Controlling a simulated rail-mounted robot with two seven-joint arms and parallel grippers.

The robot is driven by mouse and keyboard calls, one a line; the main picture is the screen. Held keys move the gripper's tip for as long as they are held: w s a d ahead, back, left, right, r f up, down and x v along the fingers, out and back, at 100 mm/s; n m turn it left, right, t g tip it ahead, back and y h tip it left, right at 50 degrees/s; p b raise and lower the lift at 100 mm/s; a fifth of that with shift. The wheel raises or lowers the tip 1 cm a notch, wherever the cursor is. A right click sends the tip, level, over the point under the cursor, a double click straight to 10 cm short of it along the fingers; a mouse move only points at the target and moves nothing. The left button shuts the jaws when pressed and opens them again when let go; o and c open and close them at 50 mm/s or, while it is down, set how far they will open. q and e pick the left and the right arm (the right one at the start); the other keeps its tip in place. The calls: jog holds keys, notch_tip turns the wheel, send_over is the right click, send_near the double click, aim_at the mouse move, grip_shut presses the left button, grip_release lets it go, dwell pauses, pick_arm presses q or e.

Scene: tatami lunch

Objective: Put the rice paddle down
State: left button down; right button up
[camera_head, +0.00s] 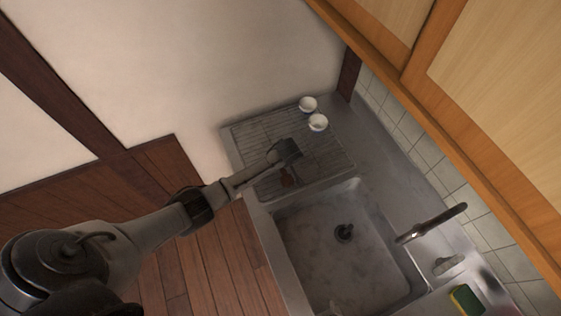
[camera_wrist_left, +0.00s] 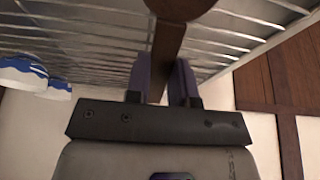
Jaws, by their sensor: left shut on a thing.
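My left gripper (camera_head: 287,160) is over the ribbed drainboard beside the sink. In the left wrist view its two fingers (camera_wrist_left: 160,80) are shut on the brown handle of the rice paddle (camera_wrist_left: 170,42). The paddle's wider rounded end is cut off at the top edge of that view. In the head view only a small reddish-brown part of the paddle (camera_head: 287,177) shows below the gripper; the rest is hidden. I cannot tell whether the paddle touches the drainboard (camera_head: 258,136). My right gripper is not in view.
Two white bowls (camera_head: 308,104) (camera_head: 318,122) stand at the drainboard's far end; blue-and-white bowls show in the left wrist view (camera_wrist_left: 22,72). The sink basin (camera_head: 310,245) is empty. A faucet (camera_head: 432,222) and a yellow-green sponge (camera_head: 466,299) are at the right. Drainboard around my gripper is free.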

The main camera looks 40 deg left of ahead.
aim_at(285, 175)
pick_arm(q)
jog(key=shift+f, duration=0.15)
jog(key=c, duration=1)
grip_release()
jog(key=p+v, duration=0.1)
jog(key=v, duration=1.1)
jog(key=s+d+f+m+h, duration=0.1)
jog(key=s+d+f+m, duration=0.2)
jog(key=s, duration=0.5)
jog(key=s+d+f+m+h, duration=0.1)
jog(key=s+d+m, duration=0.35)
jog(key=s, duration=0.25)
jog(key=s+r+m, duration=0.1)
jog(key=s+m, duration=0.1)
jog(key=s, duration=0.3)
jog(key=s+r+m+t+h, duration=0.1)
jog(key=s+r+m, duration=0.1)
jog(key=s, duration=0.3)
jog(key=s+d+r+m+h, duration=0.1)
jog(key=s+r+m, duration=0.1)
jog(key=s, duration=0.3)
jog(key=shift+s+d+m+t, duration=0.1)
jog(key=shift+s+m+t, duration=0.25)
jog(key=shift+m, duration=0.4)
jog(key=shift+w, duration=0.1)
